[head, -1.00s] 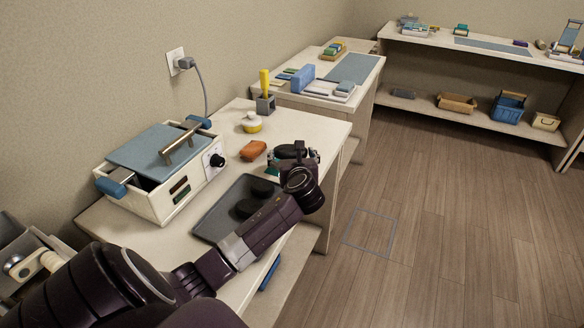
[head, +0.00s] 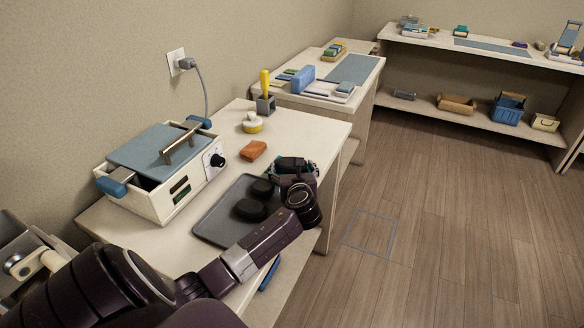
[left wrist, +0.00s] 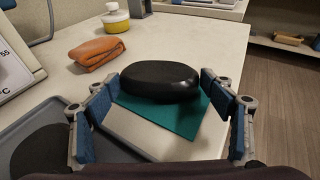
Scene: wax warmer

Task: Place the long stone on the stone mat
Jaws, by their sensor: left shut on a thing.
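The long stone (left wrist: 160,80) is a black, smooth oval in the left wrist view. My left gripper (left wrist: 163,92) is shut on it, with a blue-padded finger at each end. The stone is over the teal stone mat (left wrist: 180,120) on the table; I cannot tell whether it touches the mat. In the head view my left gripper (head: 293,170) is at the table's right edge, beside the dark tray, and hides most of the stone and mat. My right gripper is not in view.
The grey tray (head: 215,222) holds two black stones (head: 262,188). An orange folded cloth (head: 253,150), a yellow-and-white jar (head: 252,123) and the wax warmer (head: 150,175) stand nearby.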

